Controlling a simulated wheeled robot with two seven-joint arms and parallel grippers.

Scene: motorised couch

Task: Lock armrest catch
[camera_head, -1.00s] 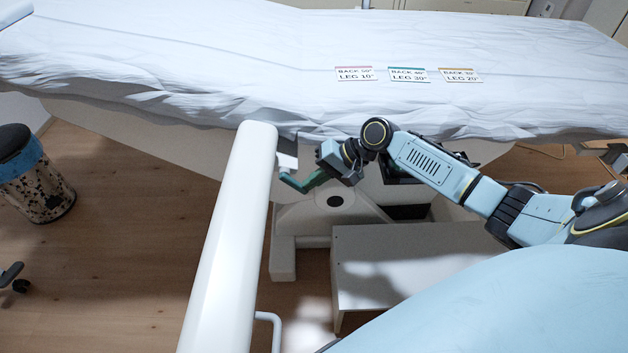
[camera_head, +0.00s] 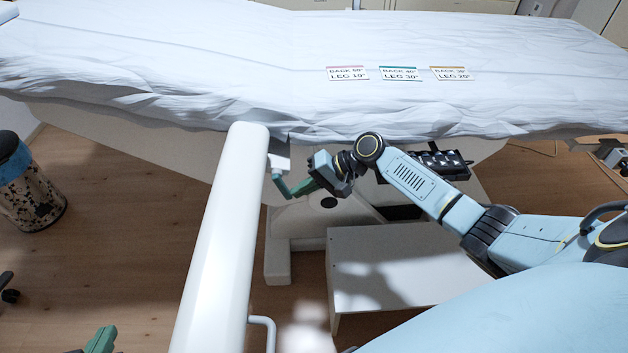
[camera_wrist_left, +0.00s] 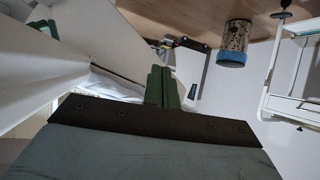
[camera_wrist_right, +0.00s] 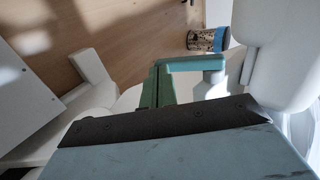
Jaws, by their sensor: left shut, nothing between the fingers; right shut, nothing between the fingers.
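My right gripper (camera_head: 282,187) is shut just below that part, right of the armrest. In the right wrist view its green fingers (camera_wrist_right: 160,85) are together, beside a short white post (camera_wrist_right: 211,86); I cannot tell whether they touch. My left gripper (camera_head: 101,340) only just shows at the lower left, away from the armrest. In the left wrist view its fingers (camera_wrist_left: 161,87) are shut and empty.
The couch (camera_head: 200,65) with a white sheet bears three label cards (camera_head: 400,73). A white step (camera_head: 395,265) stands on the floor below. A black keypad-like panel (camera_head: 440,164) lies behind my right arm. A speckled bin (camera_head: 30,190) stands at the left.

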